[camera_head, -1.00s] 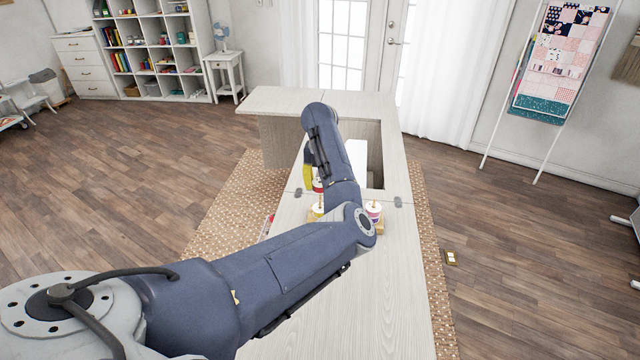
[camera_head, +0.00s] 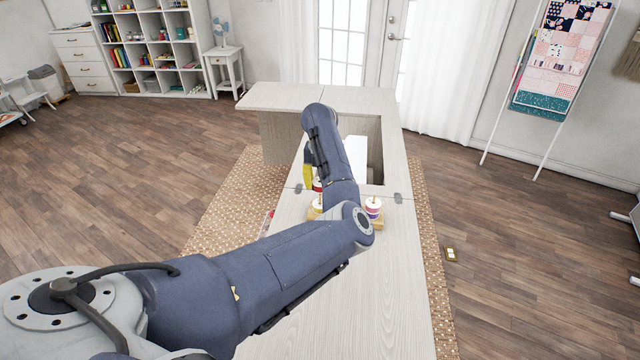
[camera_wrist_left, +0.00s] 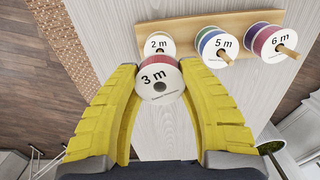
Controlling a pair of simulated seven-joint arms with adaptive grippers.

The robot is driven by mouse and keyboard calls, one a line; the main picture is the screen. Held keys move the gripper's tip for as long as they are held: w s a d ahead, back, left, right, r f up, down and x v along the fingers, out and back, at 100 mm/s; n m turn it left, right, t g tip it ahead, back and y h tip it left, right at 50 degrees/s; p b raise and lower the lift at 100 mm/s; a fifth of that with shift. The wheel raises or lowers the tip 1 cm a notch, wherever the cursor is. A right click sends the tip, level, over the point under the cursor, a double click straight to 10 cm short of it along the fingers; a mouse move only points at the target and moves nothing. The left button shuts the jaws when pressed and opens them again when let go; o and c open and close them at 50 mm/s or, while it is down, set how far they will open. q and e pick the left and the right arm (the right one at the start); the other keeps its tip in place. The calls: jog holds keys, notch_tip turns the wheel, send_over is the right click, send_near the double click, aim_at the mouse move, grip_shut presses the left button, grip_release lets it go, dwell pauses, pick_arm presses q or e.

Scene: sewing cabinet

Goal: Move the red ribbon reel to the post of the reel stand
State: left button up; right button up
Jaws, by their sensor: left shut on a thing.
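The red ribbon reel (camera_wrist_left: 156,77), marked "3 m", has a white face and a dark red rim. My left gripper (camera_wrist_left: 160,88) is shut on it, one yellow finger on each side. In the head view, a yellow finger (camera_head: 307,177) and the reel's red side (camera_head: 318,185) show beside my arm. The wooden reel stand (camera_wrist_left: 190,24) carries a "2 m" reel (camera_wrist_left: 158,43), a "5 m" reel (camera_wrist_left: 217,45) and a "6 m" reel (camera_wrist_left: 272,42). The held reel overlaps the "2 m" reel in the wrist view; I cannot tell the gap. I see no empty post.
The stand is on a pale wooden cabinet top (camera_head: 385,300). Beyond it is a rectangular opening (camera_head: 374,160) in the cabinet. My left arm hides part of the stand in the head view. The near part of the top is clear.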

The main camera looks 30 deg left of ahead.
pick_arm(q)
jog(key=shift+f, duration=1.45)
jog(key=o, duration=1.1)
jog(key=shift+c, duration=0.2)
notch_tip(320, 180, up, 12)
jog(key=shift+s, duration=0.1)
